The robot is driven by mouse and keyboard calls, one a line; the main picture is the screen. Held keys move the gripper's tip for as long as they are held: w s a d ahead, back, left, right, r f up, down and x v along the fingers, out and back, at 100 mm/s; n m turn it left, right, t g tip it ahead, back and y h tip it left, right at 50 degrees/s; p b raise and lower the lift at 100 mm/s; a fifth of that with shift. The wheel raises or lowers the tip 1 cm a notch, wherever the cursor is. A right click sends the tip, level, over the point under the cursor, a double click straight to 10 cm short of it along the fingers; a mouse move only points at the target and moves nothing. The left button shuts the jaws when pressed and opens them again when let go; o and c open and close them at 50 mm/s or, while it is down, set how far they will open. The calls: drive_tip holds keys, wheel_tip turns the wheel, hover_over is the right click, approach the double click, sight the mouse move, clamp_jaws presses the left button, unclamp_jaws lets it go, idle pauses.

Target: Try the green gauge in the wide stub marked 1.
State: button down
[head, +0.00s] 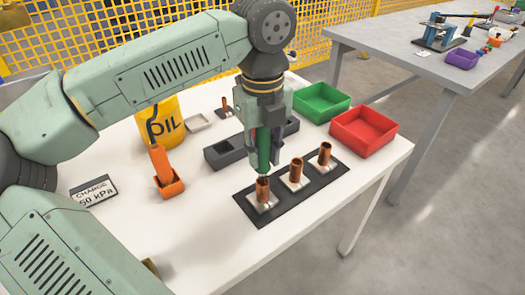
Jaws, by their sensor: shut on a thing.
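My gripper (264,158) points down and is shut on the green gauge (264,148), which stands upright between the fingers. The gauge's lower end is at the mouth of the leftmost copper stub (263,192). I cannot tell whether its tip is inside the stub or just above it. Two more copper stubs, the middle one (296,170) and the far one (325,154), stand in a row on the same dark plate (283,211). Each stub has a pale base. I cannot read any number marks on them.
A green bin (320,99) and a red bin (364,131) stand behind on the right. A dark block (223,153) is behind my gripper. An orange tool in a holder (168,182), a yellow oil can (167,127) and a "CHARGE 50 kPa" card (94,190) are left. The front table is clear.

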drive_tip(key=shift+f+b, duration=1.15)
drive_tip(key=shift+b, duration=0.1)
idle(1.8)
drive_tip(key=shift+r+p, duration=1.3)
drive_tip(key=shift+r, duration=0.85)
drive_tip(key=shift+r, duration=0.1)
drive_tip(key=shift+r+p, duration=1.3)
drive_tip(key=shift+r, duration=0.65)
